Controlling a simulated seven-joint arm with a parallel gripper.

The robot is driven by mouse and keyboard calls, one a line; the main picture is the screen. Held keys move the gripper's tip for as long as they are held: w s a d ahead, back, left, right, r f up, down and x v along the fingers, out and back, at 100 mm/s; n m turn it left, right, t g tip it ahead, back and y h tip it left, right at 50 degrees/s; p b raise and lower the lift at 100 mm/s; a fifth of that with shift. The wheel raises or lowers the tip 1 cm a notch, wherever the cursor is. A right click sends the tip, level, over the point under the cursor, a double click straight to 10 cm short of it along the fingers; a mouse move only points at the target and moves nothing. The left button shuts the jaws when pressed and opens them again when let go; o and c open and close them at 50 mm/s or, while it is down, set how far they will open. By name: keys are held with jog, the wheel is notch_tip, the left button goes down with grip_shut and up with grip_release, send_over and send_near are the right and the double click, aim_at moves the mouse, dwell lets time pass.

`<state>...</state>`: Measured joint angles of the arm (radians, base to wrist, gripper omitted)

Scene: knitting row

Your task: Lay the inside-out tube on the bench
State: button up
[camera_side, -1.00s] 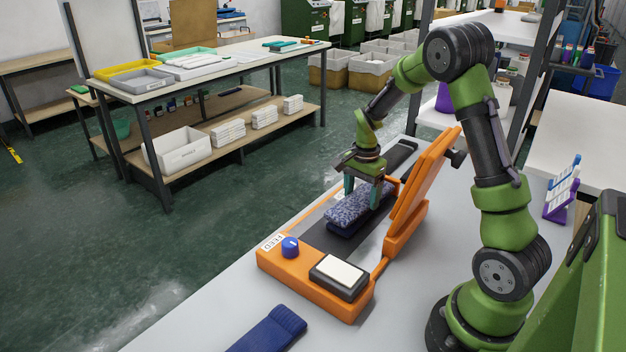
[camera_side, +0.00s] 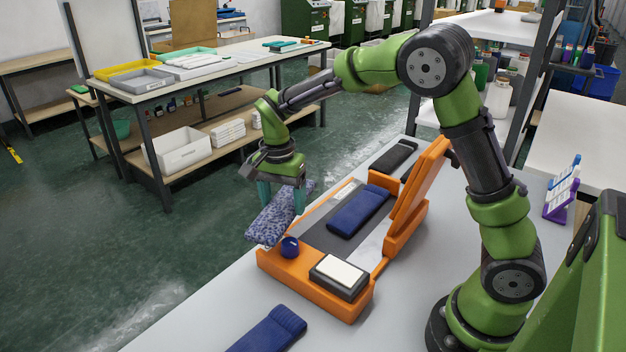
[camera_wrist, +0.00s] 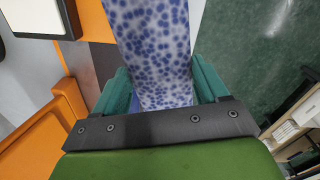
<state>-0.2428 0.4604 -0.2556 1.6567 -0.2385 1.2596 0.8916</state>
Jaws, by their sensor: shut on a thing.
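The inside-out tube is a blue-and-white speckled knit piece (camera_side: 278,216), held tilted in the air beside the left edge of the orange machine. My gripper (camera_side: 282,197) is shut on it, with one teal finger on each side. In the wrist view the speckled tube (camera_wrist: 152,45) runs up between the fingers of my gripper (camera_wrist: 165,90). The bench (camera_side: 190,315) is a pale grey top under the machine, clear at its front left. The tube's far underside is hidden.
The orange machine (camera_side: 290,262) has a blue knob (camera_side: 290,246), a raised orange lid (camera_side: 420,180) and a dark bed with a plain navy tube (camera_side: 358,210) on it. Another navy piece (camera_side: 270,330) lies at the bench front. A black folded piece (camera_side: 393,156) lies behind.

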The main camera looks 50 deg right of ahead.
aim_at(247, 229)
jog(key=shift+n, duration=0.3)
jog(key=a, duration=0.6)
jog(key=a+f, duration=0.1)
jog(key=a, duration=0.3)
jog(key=shift+w+a, duration=0.1)
jog(key=shift+w, duration=0.05)
jog(key=s+a+m, duration=0.2)
jog(key=a+m, duration=0.2)
jog(key=a, duration=1)
jog(key=f, duration=1)
jog(key=shift+d, duration=0.2)
jog(key=shift+f, duration=0.1)
jog(key=shift+f, duration=0.15)
jog(key=o, duration=1)
